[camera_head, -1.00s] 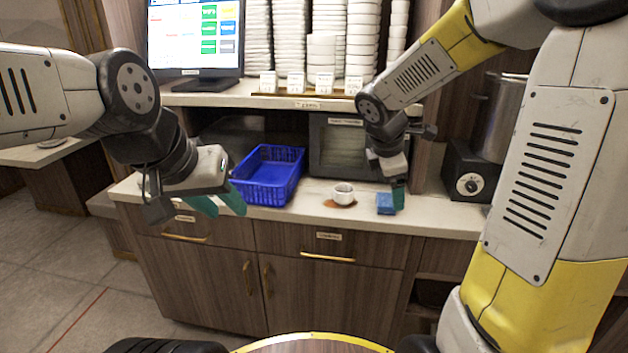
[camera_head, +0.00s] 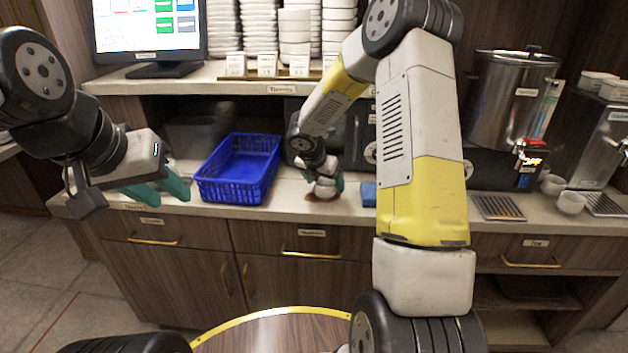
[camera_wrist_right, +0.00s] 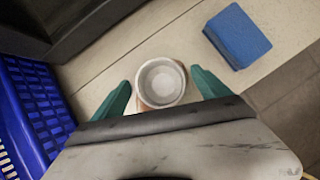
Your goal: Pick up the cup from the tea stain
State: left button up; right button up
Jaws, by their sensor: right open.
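The white cup (camera_wrist_right: 161,82) stands upright between the two green fingers of my right gripper (camera_wrist_right: 160,93) in the right wrist view. The fingers are open, one on each side of the cup, with gaps showing. In the head view the cup (camera_head: 325,190) is partly hidden by my right gripper (camera_head: 326,182). My left gripper (camera_head: 160,188) is open and empty, left of the blue basket.
A blue basket (camera_head: 205,188) stands left of the cup. A blue sponge (camera_wrist_right: 237,36) lies to the cup's right, apart from it. A dark appliance stands behind. A steel urn (camera_head: 505,100) and small cups (camera_head: 571,203) are at the right.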

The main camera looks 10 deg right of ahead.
jog(key=shift+w+d+f, duration=0.15)
jog(key=shift+d+f, duration=0.05)
jog(key=shift+f, duration=0.25)
jog(key=c, duration=1.5)
jog(key=shift+r, duration=0.1)
